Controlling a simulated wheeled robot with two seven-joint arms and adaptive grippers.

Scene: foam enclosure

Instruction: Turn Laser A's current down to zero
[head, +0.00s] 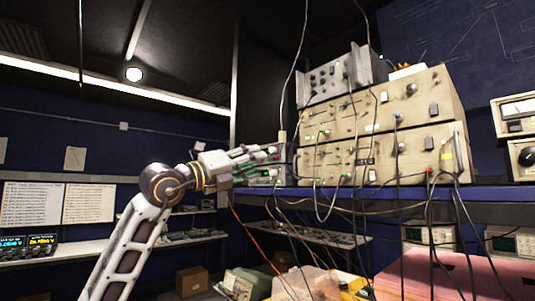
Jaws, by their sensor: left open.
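My left gripper (270,152) reaches in from the left, open and empty, at the left end of the blue shelf. Its fingers point right, toward the left side of the stacked beige instruments. A small instrument (266,176) with a lit display sits just below and behind the fingers, partly hidden by them. The lower beige unit (385,157) and upper beige unit (380,112) carry knobs and switches. A silver unit (335,77) with several knobs rests on top. No label is legible, so I cannot tell which is Laser A. My right gripper is out of view.
The blue shelf (400,197) carries the stack. Several cables hang in front of the instruments and below the shelf. Pink foam (435,275) and a clear bin (305,283) lie below. A bench with lit displays (28,246) is at far left.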

